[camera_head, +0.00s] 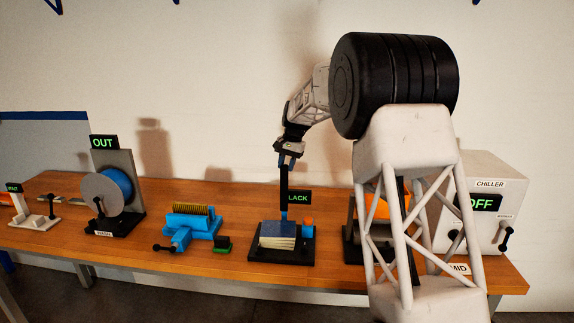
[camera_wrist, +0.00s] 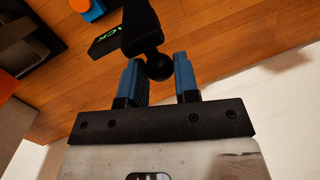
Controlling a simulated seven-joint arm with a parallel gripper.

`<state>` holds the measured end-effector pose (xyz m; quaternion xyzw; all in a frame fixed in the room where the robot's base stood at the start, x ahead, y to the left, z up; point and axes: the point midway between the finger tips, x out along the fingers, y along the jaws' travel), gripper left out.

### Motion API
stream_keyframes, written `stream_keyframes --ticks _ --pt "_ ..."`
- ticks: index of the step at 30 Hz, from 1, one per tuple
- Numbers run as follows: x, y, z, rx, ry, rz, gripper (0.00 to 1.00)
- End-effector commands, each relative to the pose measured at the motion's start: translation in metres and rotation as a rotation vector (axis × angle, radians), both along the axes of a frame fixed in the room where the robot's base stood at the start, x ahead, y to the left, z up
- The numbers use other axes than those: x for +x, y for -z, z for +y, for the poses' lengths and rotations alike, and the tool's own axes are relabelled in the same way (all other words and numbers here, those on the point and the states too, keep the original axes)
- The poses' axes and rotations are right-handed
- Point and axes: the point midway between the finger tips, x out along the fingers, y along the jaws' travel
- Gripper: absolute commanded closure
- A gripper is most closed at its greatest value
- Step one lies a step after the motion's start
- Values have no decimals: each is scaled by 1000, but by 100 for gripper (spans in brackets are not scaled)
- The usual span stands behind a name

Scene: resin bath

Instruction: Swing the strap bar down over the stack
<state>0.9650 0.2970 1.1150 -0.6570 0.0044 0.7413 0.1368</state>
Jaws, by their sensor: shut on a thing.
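The strap bar (camera_head: 284,190) is black and stands upright at the back of a black base (camera_head: 282,256). The stack (camera_head: 277,241) of pale layers with a dark blue top lies on that base, in front of and below the bar. My gripper (camera_head: 287,160) is at the bar's upper end, above the stack. In the wrist view, the blue fingers of my gripper (camera_wrist: 158,72) are on either side of the bar's black ball knob (camera_wrist: 158,62), shut on it. The stack cannot be made out in the wrist view.
A blue clamp-like fixture (camera_head: 190,224) stands left; a chiller (camera_head: 487,205) stands right, partly behind my arm.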

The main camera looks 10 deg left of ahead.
Motion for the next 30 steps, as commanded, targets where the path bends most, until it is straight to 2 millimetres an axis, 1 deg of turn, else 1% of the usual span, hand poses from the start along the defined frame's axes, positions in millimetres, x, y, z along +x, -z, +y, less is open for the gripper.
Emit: stream_keyframes --ticks 1,14,30 --pt "-5 -3 0 1 0 -19 100" --pt "-32 -7 0 0 -1 -187 100" --pt "-71 -4 0 1 0 -411 100"
